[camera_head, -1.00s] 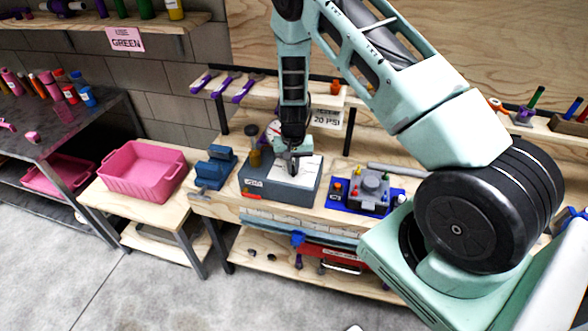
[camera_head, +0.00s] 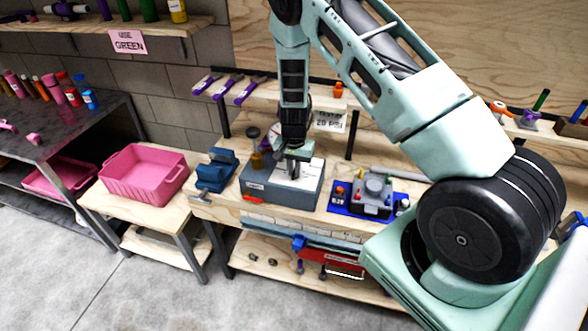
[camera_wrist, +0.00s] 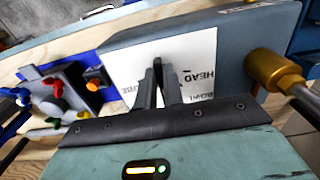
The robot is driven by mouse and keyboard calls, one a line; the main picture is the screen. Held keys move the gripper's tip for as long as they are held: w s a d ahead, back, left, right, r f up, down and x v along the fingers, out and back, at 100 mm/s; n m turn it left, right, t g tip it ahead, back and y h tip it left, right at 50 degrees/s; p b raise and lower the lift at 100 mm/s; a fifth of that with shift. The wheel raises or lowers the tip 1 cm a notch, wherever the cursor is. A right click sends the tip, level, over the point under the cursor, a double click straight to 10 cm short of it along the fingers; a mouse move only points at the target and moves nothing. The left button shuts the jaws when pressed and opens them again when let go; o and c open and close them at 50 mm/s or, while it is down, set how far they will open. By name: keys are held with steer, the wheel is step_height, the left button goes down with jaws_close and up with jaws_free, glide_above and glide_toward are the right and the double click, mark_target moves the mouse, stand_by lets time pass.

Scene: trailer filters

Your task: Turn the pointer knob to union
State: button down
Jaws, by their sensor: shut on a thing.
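My gripper (camera_wrist: 163,72) reaches down to the white label plate (camera_wrist: 125,72) on top of a grey box (camera_head: 262,192). It is shut, with its two dark fingers close together, on the pointer knob. The fingers hide nearly all of the knob, so I cannot tell where its pointer aims. In the wrist view, the words HEAD and BOWL show right of the fingers, and a partly covered word ending in UBE shows on the left. I see no union label. In the head view, my gripper (camera_head: 293,172) stands over the plate.
A brass cylinder (camera_wrist: 275,70) sits beside the box in the wrist view. A blue-based device (camera_head: 372,195) with coloured knobs stands right of the box, and a blue vise-like block (camera_head: 216,170) stands left. A pink bin (camera_head: 145,172) is farther left.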

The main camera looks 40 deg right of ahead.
steer(key=c, duration=1.5)
jaws_free()
steer(key=shift+r, duration=0.15)
step_height(320, 180, up, 17)
steer(key=b, duration=0.4)
steer(key=shift+r, duration=0.1)
